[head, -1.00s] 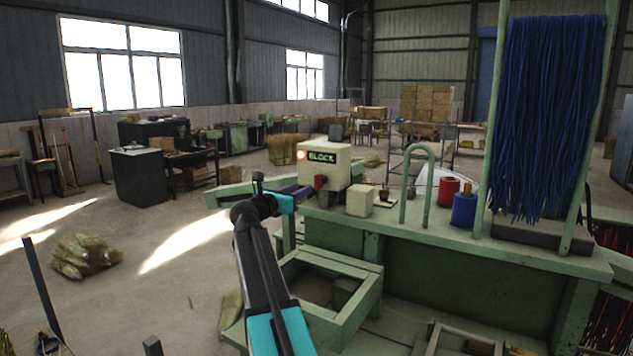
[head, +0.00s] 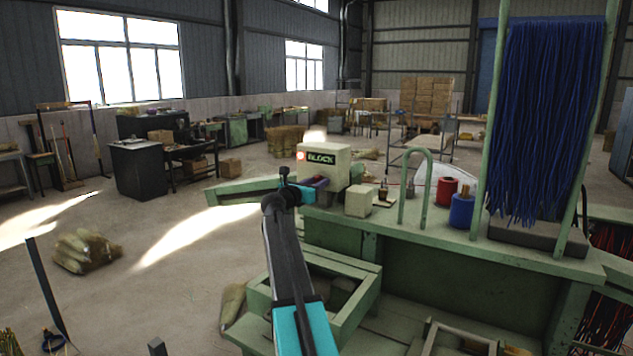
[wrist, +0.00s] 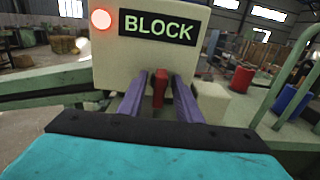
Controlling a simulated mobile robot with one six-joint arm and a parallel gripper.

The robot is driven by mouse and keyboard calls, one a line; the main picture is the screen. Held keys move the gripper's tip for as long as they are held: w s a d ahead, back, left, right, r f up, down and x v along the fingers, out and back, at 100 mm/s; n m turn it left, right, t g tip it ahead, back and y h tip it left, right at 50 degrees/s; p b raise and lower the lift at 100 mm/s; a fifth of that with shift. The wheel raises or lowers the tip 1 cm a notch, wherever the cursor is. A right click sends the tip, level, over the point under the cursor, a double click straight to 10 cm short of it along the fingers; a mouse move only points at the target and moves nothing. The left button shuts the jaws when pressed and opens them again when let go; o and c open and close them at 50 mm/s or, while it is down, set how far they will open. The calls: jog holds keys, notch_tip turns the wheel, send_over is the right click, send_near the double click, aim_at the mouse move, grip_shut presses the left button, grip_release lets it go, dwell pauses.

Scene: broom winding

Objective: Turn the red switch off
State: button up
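The red switch (wrist: 160,88) sticks out of the front of a cream control box (wrist: 190,57) with a lit "BLOCK" display (wrist: 158,27) and a glowing red lamp (wrist: 101,19). My gripper (wrist: 159,80) is open, with one purple finger on each side of the switch. A gap shows between the switch and each finger, and the fingertips are close to the box face. In the head view the box (head: 338,166) stands on the green bench, and my gripper (head: 316,182) hides the switch there.
A small cream block (head: 358,201) sits right of the box. A green hoop (head: 414,180), a red spool (head: 446,190) and a blue spool (head: 462,208) stand further right on the green bench (head: 420,230). Blue bristles (head: 545,110) hang at the right.

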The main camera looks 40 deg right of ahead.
jog(key=shift+d, duration=0.1)
jog(key=shift+c, duration=0.4)
jog(key=c, duration=0.7)
